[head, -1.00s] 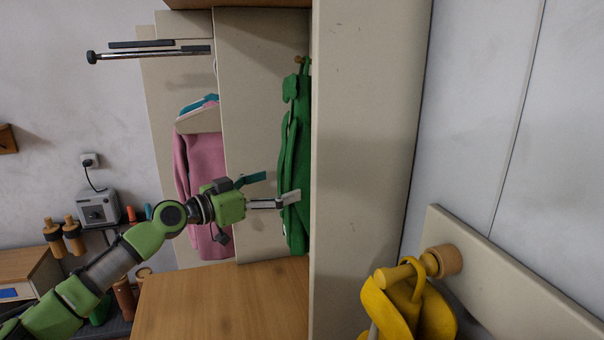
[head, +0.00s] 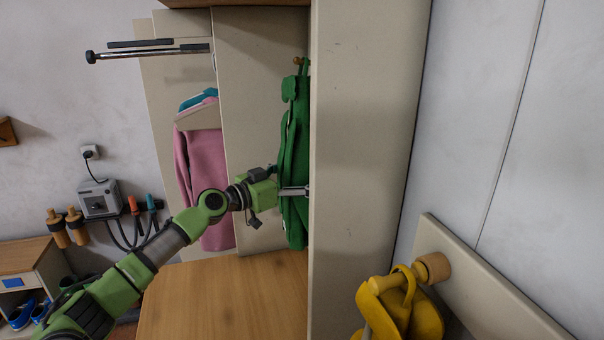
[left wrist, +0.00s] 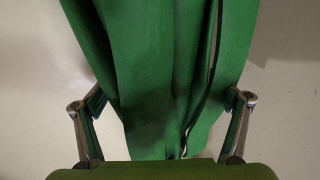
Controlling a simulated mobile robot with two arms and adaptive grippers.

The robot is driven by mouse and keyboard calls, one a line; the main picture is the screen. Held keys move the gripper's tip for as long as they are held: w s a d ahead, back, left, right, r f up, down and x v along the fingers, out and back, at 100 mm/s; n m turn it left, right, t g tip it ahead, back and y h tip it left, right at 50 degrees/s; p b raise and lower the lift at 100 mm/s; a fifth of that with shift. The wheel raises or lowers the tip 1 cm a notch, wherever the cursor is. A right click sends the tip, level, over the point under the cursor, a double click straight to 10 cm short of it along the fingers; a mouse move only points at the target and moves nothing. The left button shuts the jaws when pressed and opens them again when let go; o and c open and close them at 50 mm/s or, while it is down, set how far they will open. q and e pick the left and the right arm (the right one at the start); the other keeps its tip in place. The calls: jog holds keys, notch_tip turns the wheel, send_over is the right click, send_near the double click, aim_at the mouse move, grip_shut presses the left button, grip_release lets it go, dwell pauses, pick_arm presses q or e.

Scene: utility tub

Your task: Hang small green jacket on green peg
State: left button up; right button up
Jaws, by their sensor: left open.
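The green jacket (head: 293,130) hangs inside the tall cubby in the head view, its top at a small wooden peg (head: 298,61). The peg looks brown; I cannot tell whether it is the green peg. My left gripper (head: 295,191) is at the jacket's lower half, partly hidden behind the cubby's panel edge. In the left wrist view the jacket (left wrist: 160,70) fills the middle, its folds hanging between the two spread fingers of the left gripper (left wrist: 165,115). The fingers are open, one on each side of the cloth. My right gripper is not in view.
A pale vertical panel (head: 365,150) stands just right of the jacket. A pink garment (head: 205,170) hangs to the left. A wooden bench top (head: 220,300) lies below. A yellow item (head: 400,310) hangs on a wooden peg (head: 433,267) at lower right.

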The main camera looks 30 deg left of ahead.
pick_arm(q)
jog(key=c, duration=1.5)
jog(key=shift+s+a+r, duration=0.1)
jog(key=shift+a+r, duration=0.05)
jog(key=shift+r, duration=0.05)
jog(key=shift+s+a+r+b, duration=0.1)
jog(key=shift+r+b, duration=0.2)
jog(key=shift+s+a+r, duration=0.25)
jog(key=shift+s+r, duration=0.1)
jog(key=shift+r, duration=0.1)
